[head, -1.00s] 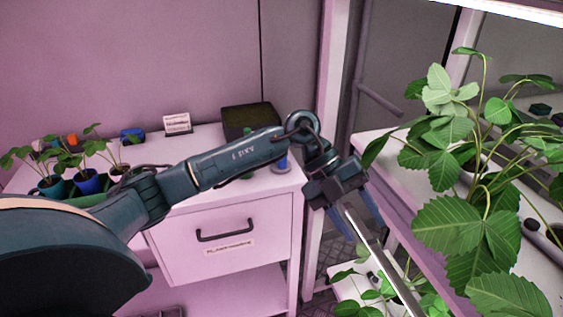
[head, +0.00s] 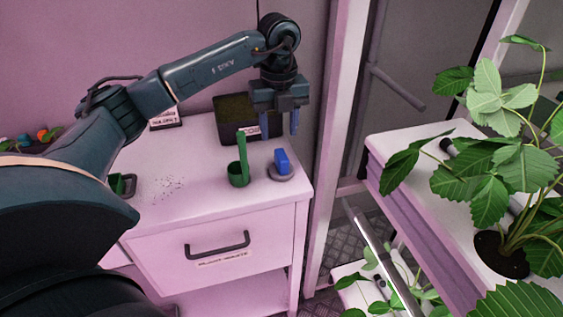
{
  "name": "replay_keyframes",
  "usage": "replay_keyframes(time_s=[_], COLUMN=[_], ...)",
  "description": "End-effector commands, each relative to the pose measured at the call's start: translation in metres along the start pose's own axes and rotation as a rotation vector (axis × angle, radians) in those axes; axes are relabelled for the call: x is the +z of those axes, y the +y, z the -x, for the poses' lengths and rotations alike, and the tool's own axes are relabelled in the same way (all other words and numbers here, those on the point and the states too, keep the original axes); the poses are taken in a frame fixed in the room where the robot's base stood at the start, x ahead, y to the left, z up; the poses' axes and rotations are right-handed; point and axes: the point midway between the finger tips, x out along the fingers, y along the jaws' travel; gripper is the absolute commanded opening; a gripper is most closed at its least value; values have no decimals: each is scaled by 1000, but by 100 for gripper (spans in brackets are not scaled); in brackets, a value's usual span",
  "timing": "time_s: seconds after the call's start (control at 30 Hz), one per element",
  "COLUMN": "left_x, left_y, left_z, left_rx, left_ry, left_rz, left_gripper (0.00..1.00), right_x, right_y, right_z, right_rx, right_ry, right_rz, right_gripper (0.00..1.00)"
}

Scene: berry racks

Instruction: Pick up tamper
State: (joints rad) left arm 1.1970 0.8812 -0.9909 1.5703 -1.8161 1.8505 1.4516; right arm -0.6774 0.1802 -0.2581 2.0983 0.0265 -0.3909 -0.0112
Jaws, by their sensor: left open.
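What looks like the tamper, a blue block-shaped handle (head: 282,160) on a round grey base (head: 279,174), stands upright near the right end of the white cabinet top. My left gripper (head: 275,122) is open and points down above and a little behind it in the picture. Its blue fingers are apart from the tamper, with nothing seen between them. My right gripper is not in view.
A green cup (head: 238,179) with an upright green tool (head: 243,152) stands just left of the tamper. A dark soil-filled box (head: 228,125) is behind. Dark specks lie on the cabinet top (head: 200,205). A white rack post (head: 338,110) and a leafy potted plant (head: 500,180) are at right.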

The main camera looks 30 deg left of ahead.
Motion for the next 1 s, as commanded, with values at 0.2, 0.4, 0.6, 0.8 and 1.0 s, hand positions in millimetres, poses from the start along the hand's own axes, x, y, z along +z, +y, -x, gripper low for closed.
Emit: replay_keyframes(time_s=[0.2, 0.4, 0.6, 0.8, 1.0], left_x=[0, -7, -11, -11, -11], left_y=[0, -1, -2, -2, -2], left_z=[-25, -43, -71, -79, -78], left_rx=[-1, 2, 1, -2, -2], left_ry=[1, 3, 3, 1, 1], left_rz=[-1, -2, -1, -2, -2], left_gripper=[47, 47, 47, 47, 41], right_x=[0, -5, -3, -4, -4], right_y=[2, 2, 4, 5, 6], right_z=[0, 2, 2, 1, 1], right_rx=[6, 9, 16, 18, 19], right_ry=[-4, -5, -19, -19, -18], right_rz=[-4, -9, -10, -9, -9], right_gripper=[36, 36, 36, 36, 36])
